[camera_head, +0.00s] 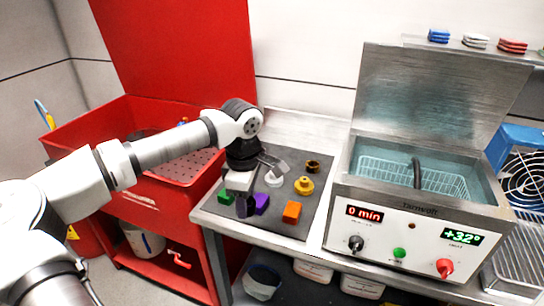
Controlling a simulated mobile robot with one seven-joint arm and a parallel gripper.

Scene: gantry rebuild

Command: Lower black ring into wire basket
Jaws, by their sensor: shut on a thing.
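My gripper (243,197) hangs over the dark mat on the bench, left of the bath. It is shut on a small dark piece (245,208), which I take for the black ring; its shape is too small and too covered to make out clearly. The wire basket (383,173) sits inside the open bath (350,205) on the right. Its black handle (417,172) stands up at the middle. The gripper and the dark piece are well apart from the basket.
A red bin (90,135) is left.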

